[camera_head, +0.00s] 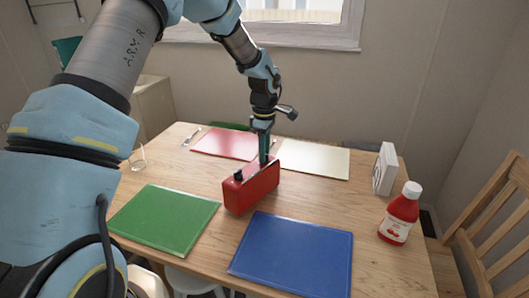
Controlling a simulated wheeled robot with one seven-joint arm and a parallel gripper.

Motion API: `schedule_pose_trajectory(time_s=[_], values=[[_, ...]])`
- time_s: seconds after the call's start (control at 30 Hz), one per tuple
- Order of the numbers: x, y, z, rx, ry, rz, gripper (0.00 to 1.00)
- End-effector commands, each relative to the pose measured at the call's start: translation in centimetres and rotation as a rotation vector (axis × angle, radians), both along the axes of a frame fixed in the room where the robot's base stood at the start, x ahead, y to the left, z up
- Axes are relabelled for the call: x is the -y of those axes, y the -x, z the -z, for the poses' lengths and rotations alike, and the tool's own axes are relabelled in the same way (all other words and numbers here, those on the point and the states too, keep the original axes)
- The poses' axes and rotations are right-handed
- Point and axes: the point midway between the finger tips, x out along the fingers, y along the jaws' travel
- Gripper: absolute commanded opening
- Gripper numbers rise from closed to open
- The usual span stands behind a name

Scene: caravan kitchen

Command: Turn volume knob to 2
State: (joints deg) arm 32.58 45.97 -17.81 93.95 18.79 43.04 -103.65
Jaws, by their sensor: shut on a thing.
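A red radio (250,190) stands upright on the wooden table. A black knob (238,176) shows on the near left end of its top. My gripper (264,159) points straight down at the far right end of the radio's top. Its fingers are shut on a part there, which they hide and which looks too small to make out. I cannot tell whether that part is the volume knob, and no numbers or marks are readable.
The table (300,195) holds a green mat (165,220), blue mat (293,255), red mat (222,143) and cream mat (315,160). A ketchup bottle (402,212) and white box (384,168) stand at the right. A glass (138,160) stands left, a chair (495,230) right.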

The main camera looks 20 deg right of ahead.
Motion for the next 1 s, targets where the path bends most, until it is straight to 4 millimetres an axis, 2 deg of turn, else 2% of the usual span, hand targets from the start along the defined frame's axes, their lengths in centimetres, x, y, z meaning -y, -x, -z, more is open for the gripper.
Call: schedule_pose_trajectory(time_s=[0.27,1.0], values=[[0.02,-0.04,0.05,0.001,0.0,0.167,0.0],[0.03,-0.06,-0.05,0.001,0.0,0.865,0.0]])
